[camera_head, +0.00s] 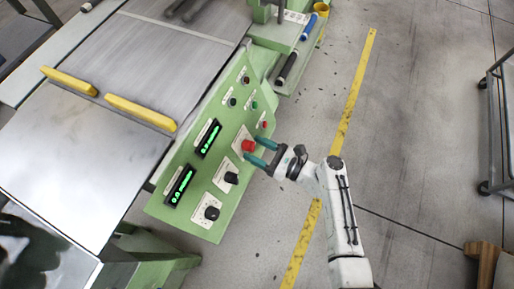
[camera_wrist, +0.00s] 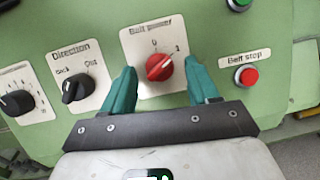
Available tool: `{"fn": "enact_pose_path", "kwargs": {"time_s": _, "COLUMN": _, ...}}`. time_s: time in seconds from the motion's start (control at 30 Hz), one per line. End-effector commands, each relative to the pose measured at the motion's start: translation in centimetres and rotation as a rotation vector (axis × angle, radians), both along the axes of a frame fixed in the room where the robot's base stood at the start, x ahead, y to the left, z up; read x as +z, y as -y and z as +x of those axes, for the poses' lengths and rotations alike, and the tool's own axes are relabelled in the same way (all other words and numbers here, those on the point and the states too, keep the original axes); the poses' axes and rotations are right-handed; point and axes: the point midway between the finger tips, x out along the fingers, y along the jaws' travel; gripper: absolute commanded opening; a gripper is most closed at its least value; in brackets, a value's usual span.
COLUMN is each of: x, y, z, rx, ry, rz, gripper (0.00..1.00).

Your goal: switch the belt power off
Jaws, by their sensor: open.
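The red belt power knob (camera_wrist: 160,67) sits on a white plate (camera_wrist: 142,37) labelled "Belt power", with marks 0 and 1. Its pointer ridge slants up to the right, toward the 1. It also shows in the head view (camera_head: 248,146) on the green control panel (camera_head: 226,196). My gripper (camera_wrist: 161,88) is open, with one teal finger on each side of the knob. The fingers look apart from the knob, though their depth is hard to judge. In the head view my gripper (camera_head: 258,150) reaches the panel from the right.
A black direction knob (camera_wrist: 72,91) is left of my gripper, and another dial (camera_wrist: 17,102) lies further left. A red belt stop button (camera_wrist: 249,76) is close on the right. Two green displays (camera_head: 208,139) (camera_head: 179,186) are on the panel. Open floor lies right of the yellow line (camera_head: 345,120).

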Motion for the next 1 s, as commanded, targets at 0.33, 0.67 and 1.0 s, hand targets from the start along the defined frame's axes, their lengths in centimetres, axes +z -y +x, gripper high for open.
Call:
{"fn": "enact_pose_path", "kwargs": {"time_s": 0.33, "x": 0.04, "y": -0.29, "z": 0.12, "rx": 0.001, "ry": 0.001, "rz": 0.001, "gripper": 0.58}}
{"fn": "enact_pose_path", "kwargs": {"time_s": 0.67, "x": 0.04, "y": -0.26, "z": 0.11, "rx": 0.001, "ry": 0.001, "rz": 0.001, "gripper": 0.26}}
{"fn": "enact_pose_path", "kwargs": {"time_s": 1.0, "x": 0.0, "y": -0.26, "z": 0.08, "rx": 0.002, "ry": 0.004, "rz": -0.001, "gripper": 0.05}}
